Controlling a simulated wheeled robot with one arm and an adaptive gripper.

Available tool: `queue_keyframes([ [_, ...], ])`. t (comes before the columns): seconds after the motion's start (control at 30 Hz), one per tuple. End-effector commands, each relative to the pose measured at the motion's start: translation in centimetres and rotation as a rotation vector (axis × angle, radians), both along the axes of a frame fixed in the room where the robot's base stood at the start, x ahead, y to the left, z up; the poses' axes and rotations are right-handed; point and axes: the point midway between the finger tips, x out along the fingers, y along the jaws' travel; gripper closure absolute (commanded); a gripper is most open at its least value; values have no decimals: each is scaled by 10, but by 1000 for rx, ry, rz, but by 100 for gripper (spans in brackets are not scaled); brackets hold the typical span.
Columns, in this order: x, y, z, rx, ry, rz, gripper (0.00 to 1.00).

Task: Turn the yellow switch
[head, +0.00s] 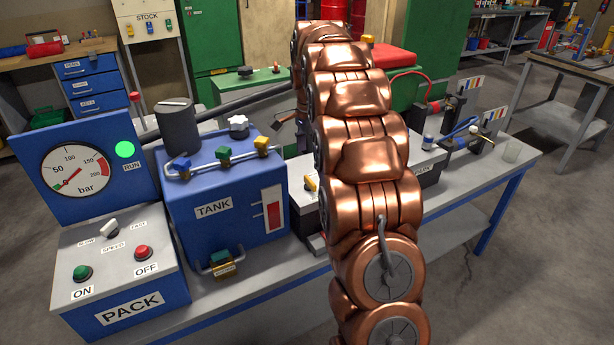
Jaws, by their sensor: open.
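A small yellow handle (311,184), which could be the yellow switch, shows at the left edge of my copper arm, on a grey-topped box (304,206) to the right of the tank. My arm hides most of this box. Another yellow knob (261,144) sits on the pipe on top of the blue tank (229,200), to the right of a green and a blue knob. I cannot tell for sure which yellow part is the switch. My arm rises through the middle of the head view.
The blue PACK unit (126,270), with a gauge (75,172) and ON and OFF buttons, stands at the left of the bench (462,218). Small tools and parts stand on the right of the bench. Open floor (540,270) lies at the right.

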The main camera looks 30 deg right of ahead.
Motion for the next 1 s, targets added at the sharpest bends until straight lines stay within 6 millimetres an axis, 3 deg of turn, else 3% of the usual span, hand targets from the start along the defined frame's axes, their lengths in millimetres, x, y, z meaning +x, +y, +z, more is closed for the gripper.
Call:
queue_keyframes([
  [0.17, 0, -1, -12, 0, 0, -3, 12],
  [0.6, 0, 2, -66, 0, 3, 3, 12],
  [1.0, 0, 2, -76, 0, 0, 4, 12],
])
